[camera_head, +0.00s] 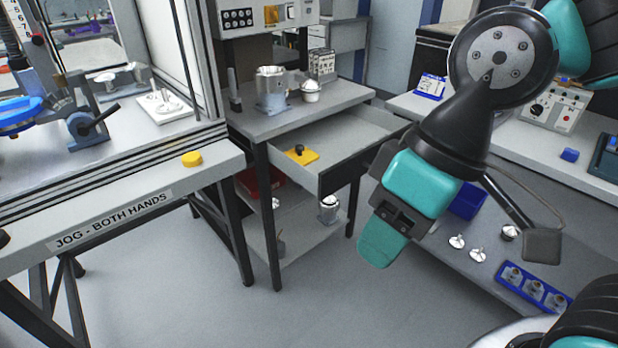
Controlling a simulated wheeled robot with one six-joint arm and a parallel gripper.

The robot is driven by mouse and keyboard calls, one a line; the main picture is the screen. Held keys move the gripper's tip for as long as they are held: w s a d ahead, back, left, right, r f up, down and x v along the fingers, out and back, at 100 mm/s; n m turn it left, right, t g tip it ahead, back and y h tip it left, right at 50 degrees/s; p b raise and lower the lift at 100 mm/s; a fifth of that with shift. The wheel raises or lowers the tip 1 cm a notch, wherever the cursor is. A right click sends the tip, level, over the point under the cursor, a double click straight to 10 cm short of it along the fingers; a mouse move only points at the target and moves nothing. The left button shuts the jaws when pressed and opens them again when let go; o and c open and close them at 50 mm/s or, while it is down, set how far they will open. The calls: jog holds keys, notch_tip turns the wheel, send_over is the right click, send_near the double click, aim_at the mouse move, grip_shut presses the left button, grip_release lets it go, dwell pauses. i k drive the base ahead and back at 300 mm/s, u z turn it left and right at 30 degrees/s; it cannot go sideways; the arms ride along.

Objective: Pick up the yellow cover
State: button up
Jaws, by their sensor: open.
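A square yellow plate with a black knob on top, which looks like the yellow cover (308,157), lies flat in the open drawer (325,176) of the middle bench, near its front left corner. My gripper (385,238) hangs to the right of the drawer and nearer to me, apart from the cover and pointing down to the left. Its jaws are open, and nothing shows between them. A round yellow cap (192,159) also sits on the front edge of the left machine bench.
A metal housing (271,90) and a white-domed part (310,91) stand on the bench above the drawer. A lower shelf (300,235) holds parts. A blue tray (535,291) with several housings lies on the right. Grey floor (330,305) in front is clear.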

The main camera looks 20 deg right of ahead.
aim_at(304, 156)
jog(key=u, duration=0.95)
jog(key=i, duration=1.9)
jog(key=z, duration=0.8)
